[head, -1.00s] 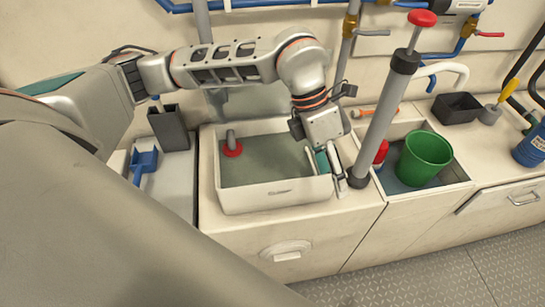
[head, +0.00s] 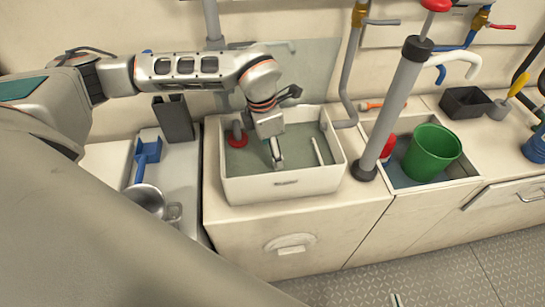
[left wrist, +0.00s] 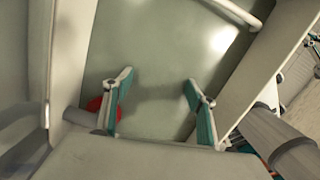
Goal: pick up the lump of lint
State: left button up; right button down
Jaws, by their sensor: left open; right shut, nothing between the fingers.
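I cannot make out the lump of lint in either view. My left gripper (head: 277,155) is inside the white sink (head: 285,188), low over its grey-green floor. In the left wrist view its two teal-lined fingers (left wrist: 158,105) are spread, with only bare, shadowed floor between them. The red drain fitting (head: 237,138) is left of the gripper; it also shows beside the left finger in the wrist view (left wrist: 95,104). Only a small tip of my right gripper (head: 396,300) shows at the bottom edge of the head view, over the floor.
A white bar (head: 317,151) stands in the sink, right of the gripper. A tall grey pump (head: 398,105) stands right of the sink. A green bucket (head: 432,153) sits in the adjoining basin. A blue scoop (head: 147,155) and metal mug (head: 148,200) are left.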

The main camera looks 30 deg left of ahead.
pick_arm(q)
jog(key=shift+f, duration=0.4)
jog(key=shift+c, duration=0.3)
jog(key=c, duration=1.1)
